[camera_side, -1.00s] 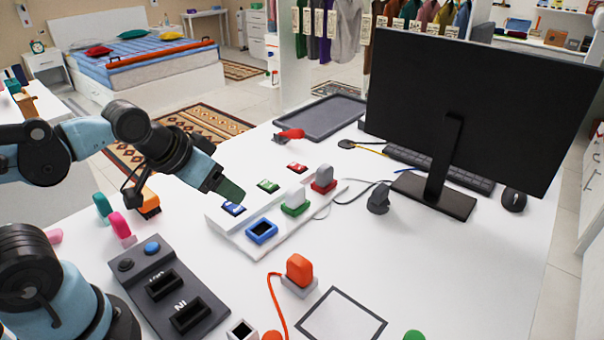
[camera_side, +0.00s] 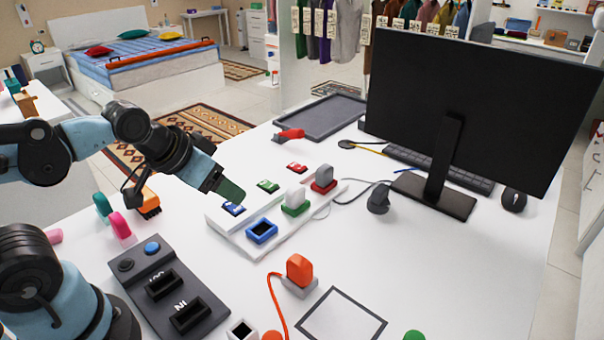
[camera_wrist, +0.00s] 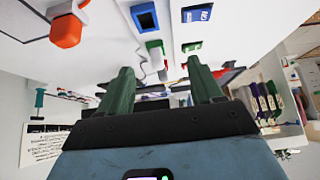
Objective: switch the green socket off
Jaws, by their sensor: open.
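The white power strip (camera_side: 245,243) lies on the desk with blue, green and red sockets. The green socket (camera_side: 296,209) holds an upright pale plug (camera_side: 296,195). The green switch (camera_side: 268,186) lies behind it, beside the red switch (camera_side: 297,168) and blue switch (camera_side: 233,209). My gripper (camera_side: 231,191) is open and empty, above the blue switch and left of the green switch. In the wrist view my gripper (camera_wrist: 160,77) has its green fingers apart. The green switch (camera_wrist: 191,46) and green socket (camera_wrist: 155,46) show beyond the fingertips. Which way the green switch is tilted I cannot tell.
The blue socket (camera_side: 262,231) is empty; the red socket (camera_side: 323,186) holds a grey plug (camera_side: 325,173). An orange plug (camera_side: 299,268) with a cord stands in front. A monitor (camera_side: 480,110) is at the right, a dark panel (camera_side: 170,292) at the front left.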

